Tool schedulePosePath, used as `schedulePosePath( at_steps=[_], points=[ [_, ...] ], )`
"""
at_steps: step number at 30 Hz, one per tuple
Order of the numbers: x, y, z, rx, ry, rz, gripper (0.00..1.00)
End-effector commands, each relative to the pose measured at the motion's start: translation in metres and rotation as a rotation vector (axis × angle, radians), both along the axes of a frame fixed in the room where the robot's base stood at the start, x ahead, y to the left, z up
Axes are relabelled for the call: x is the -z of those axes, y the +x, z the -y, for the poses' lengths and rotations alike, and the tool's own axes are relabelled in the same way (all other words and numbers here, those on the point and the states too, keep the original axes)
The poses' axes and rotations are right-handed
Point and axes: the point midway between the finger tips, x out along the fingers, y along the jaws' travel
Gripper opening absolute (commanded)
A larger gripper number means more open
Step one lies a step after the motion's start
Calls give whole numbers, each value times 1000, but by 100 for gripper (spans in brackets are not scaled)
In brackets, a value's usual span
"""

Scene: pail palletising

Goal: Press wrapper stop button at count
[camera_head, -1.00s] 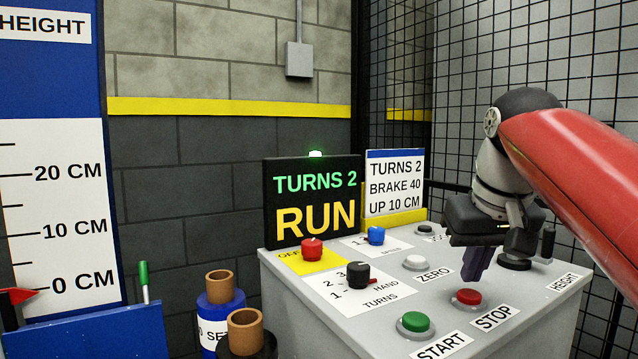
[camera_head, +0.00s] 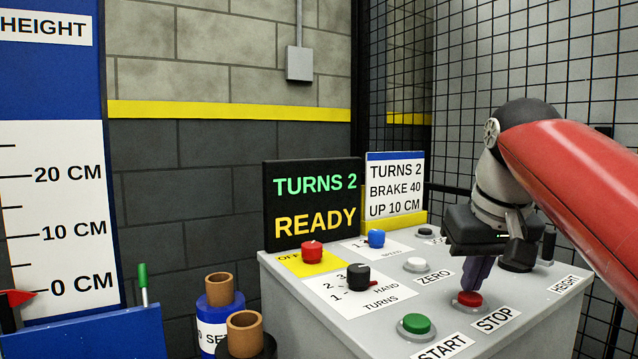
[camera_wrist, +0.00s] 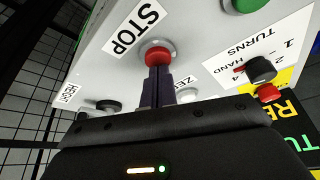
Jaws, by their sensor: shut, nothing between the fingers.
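The red STOP button (camera_head: 468,299) sits on the grey panel (camera_head: 390,335) beside its STOP label (camera_head: 496,318). My gripper (camera_head: 475,286) is shut and empty, pointing down with its fingertips at the button's top. In the wrist view the closed fingers (camera_wrist: 158,74) reach the red button (camera_wrist: 158,55) and look to be touching it. The black display (camera_head: 313,203) reads TURNS 2 in green and READY in yellow. The white card (camera_head: 396,186) beside it reads TURNS 2, BRAKE 40, UP 10 CM.
The green START button (camera_head: 416,323), white ZERO button (camera_head: 416,264), black TURNS knob (camera_head: 358,276), red knob (camera_head: 312,252) and blue knob (camera_head: 376,237) stand on the panel. A black HEIGHT knob (camera_head: 516,257) is close behind my gripper. A wire mesh fence (camera_head: 480,80) stands behind.

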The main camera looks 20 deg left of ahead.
Motion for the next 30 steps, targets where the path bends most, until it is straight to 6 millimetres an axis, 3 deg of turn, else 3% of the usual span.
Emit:
schedulePosePath(
  at_steps=[3, 15, 30],
  points=[
    [-17, 0, 0, 0, 0, 0, 0],
    [-53, 0, -1, -1, 0, 1, 0],
    [-53, 0, 0, 0, 0, 1, 0]
  ],
)
